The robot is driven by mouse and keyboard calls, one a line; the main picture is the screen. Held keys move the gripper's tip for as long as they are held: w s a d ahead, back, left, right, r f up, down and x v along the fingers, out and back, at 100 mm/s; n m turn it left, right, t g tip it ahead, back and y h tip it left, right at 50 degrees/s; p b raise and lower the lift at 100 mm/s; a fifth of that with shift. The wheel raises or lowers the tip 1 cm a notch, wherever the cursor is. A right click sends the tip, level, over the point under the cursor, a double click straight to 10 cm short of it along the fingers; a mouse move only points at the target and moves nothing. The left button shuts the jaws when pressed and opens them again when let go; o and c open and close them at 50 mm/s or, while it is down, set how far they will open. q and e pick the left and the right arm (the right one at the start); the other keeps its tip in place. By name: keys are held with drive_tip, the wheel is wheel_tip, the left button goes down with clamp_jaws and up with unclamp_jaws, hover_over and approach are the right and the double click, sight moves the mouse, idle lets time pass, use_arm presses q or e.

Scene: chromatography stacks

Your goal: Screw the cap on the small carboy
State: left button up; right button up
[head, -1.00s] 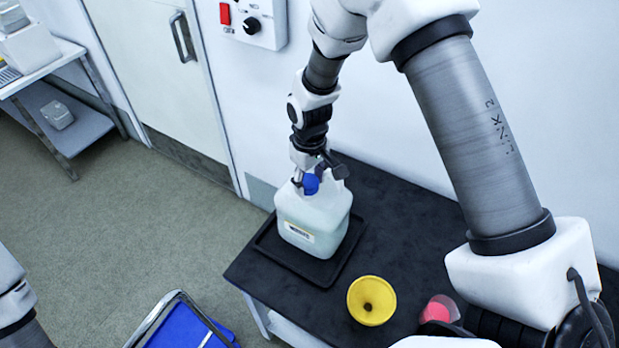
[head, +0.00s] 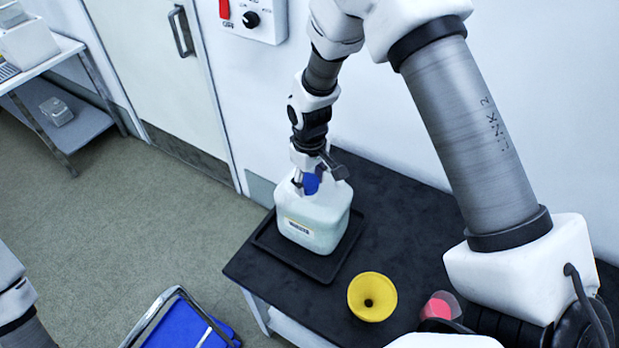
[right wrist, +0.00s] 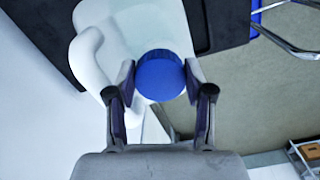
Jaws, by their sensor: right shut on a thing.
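The small carboy (head: 314,219) is a white translucent jug with a label, upright in a black tray (head: 266,241) on the dark table. Its white body and handle also show in the right wrist view (right wrist: 120,42). The blue cap (head: 311,184) is at the top of the carboy; in the right wrist view (right wrist: 160,75) it sits between the two fingers. My right gripper (head: 314,186) points down over the carboy and is shut on the cap. I cannot tell how far the cap is seated on the neck. My left gripper is out of view; only part of my left arm shows.
A yellow funnel (head: 372,297) and a pink-red container (head: 440,307) stand on the table (head: 400,215) right of the tray. A blue cart (head: 185,325) is on the floor at the lower left. A wall switch box (head: 254,18) is behind. A shelf (head: 70,125) stands far left.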

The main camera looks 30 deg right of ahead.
drive_tip(key=shift+f, duration=0.25)
drive_tip(key=o, duration=1)
drive_tip(key=c, duration=1.2)
drive_tip(key=m, duration=0.1)
drive_tip(key=m+p, duration=0.1)
drive_tip(key=shift+r+m, duration=0.2)
drive_tip(key=shift+m, duration=0.1)
drive_tip(key=m+p, duration=0.1)
drive_tip(key=m, duration=0.3)
drive_tip(key=shift+a, duration=0.1)
drive_tip(key=m, duration=0.4)
drive_tip(key=shift+a+m+p, duration=0.1)
drive_tip(key=shift+m+p, duration=0.2)
drive_tip(key=shift+p, duration=0.05)
drive_tip(key=m, duration=0.2)
drive_tip(key=shift+w+f+m, duration=0.1)
drive_tip(key=shift+f+m, duration=0.1)
drive_tip(key=shift+m, duration=0.1)
drive_tip(key=o, duration=1.2)
drive_tip(key=shift+c, duration=0.2)
